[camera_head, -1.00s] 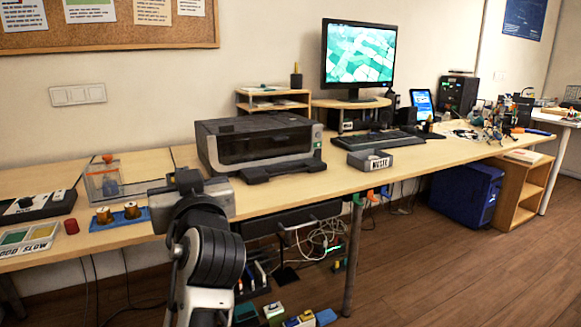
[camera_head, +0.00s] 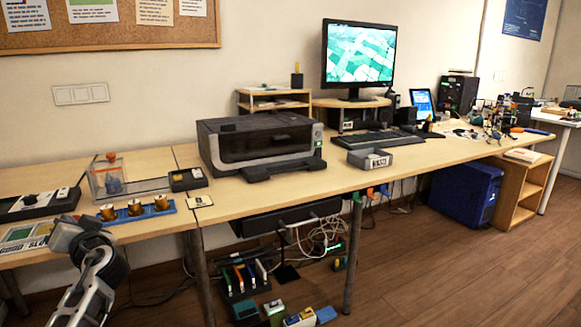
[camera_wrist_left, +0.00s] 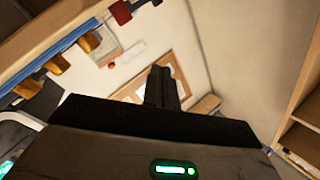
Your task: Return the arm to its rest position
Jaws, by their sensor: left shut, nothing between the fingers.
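My left arm shows in the head view at the lower left, in front of the table edge. My right gripper is not in view.
The blue strip (camera_head: 130,216) holds several copper-coloured spools near the table's front edge (camera_head: 270,203). A clear box (camera_head: 108,178), a black switch box (camera_head: 188,179) and a printer (camera_head: 260,146) stand behind it. Open floor (camera_head: 420,280) lies at the right.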

